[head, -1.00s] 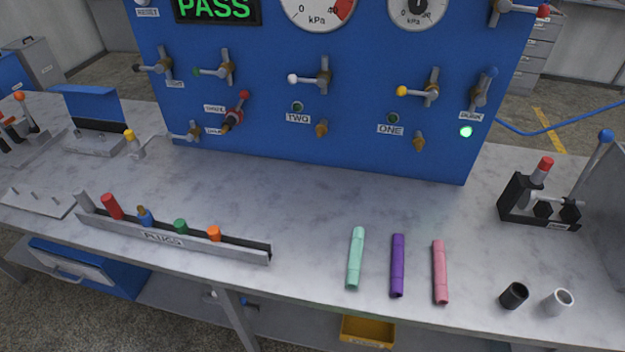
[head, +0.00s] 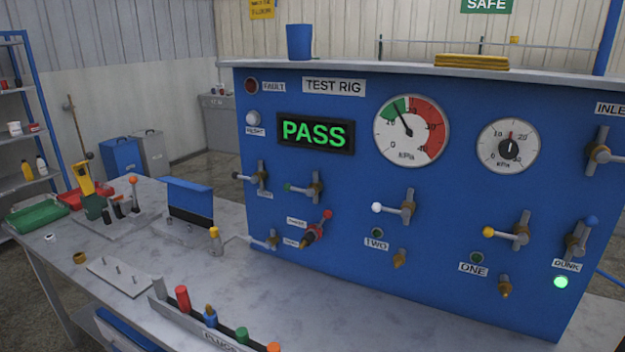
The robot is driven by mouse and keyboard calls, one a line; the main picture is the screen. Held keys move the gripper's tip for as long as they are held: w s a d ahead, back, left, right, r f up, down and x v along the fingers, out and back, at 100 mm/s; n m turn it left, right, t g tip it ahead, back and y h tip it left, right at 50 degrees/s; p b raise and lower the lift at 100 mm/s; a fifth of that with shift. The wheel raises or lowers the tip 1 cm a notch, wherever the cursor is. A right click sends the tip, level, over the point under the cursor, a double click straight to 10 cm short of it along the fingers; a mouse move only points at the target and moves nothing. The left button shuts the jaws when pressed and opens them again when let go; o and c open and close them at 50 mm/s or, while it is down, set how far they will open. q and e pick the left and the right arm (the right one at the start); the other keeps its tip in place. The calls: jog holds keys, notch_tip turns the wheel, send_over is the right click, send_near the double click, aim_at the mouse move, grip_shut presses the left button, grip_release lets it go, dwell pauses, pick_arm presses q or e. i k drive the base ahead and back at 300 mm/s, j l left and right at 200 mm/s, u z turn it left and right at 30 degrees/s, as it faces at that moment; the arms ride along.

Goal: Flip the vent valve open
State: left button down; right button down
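The blue test rig panel (head: 340,240) stands on the bench and carries several lever valves. At its left edge is a valve with a dark-tipped lever (head: 250,177), lying roughly level and pointing left. The small label (head: 265,194) beside it may read VENT, but it is too small to be sure. To its right are a green-tipped valve (head: 305,188), a white-tipped valve (head: 395,208) and a yellow-tipped valve (head: 508,234), their levers also pointing left. A blue-tipped valve (head: 580,238) above the DUNK label has its lever up. Neither gripper shows.
The display (head: 316,133) reads PASS. A large gauge (head: 411,131) and a small gauge (head: 507,146) sit on the panel; a green lamp (head: 561,282) glows. A plug rack (head: 200,325), a grey pegged plate (head: 120,276) and a blue-lidded box (head: 190,205) occupy the bench.

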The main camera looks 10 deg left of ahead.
aim_at(254, 178)
jog(key=i+j, duration=0.1)
jog(key=j, duration=0.35)
jog(key=i+j, duration=0.1)
jog(key=j, duration=0.35)
jog(key=i+j, duration=0.15)
jog(key=j, duration=0.3)
jog(key=i+j, duration=0.1)
jog(key=j, duration=0.3)
jog(key=i+j+z, duration=0.1)
jog(key=j, duration=0.35)
jog(key=k+l+z, duration=0.1)
jog(key=z, duration=0.2)
jog(key=k+l+z, duration=0.1)
jog(key=l+z, duration=0.2)
